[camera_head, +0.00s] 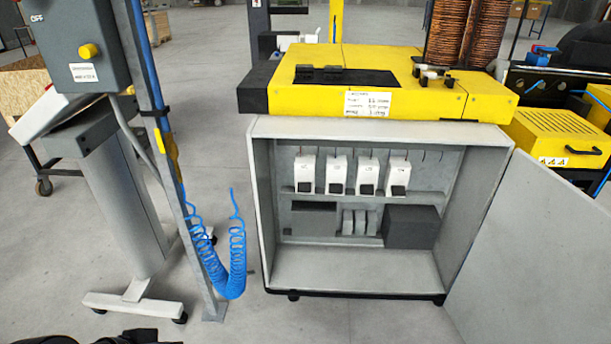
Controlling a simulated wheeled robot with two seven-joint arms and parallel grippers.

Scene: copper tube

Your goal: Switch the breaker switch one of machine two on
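An open grey electrical cabinet (262,215) stands in the middle under a yellow machine top. Inside, a row of several white breakers hangs along the upper rail. The leftmost breaker (306,168) has a black switch (304,187) at its lower end. The other breakers, such as the rightmost (398,173), look alike, each with a black switch. Their labels are too small to read, and I cannot tell which switches are on or off. I cannot tell the machine's number. Neither of my grippers can be made out in view.
The cabinet door (535,245) is swung open to the right. A coiled blue hose (236,262) hangs from a post (190,245) left of the cabinet. A grey control box (75,45) on a stand is farther left. Grey floor in front of the cabinet is clear.

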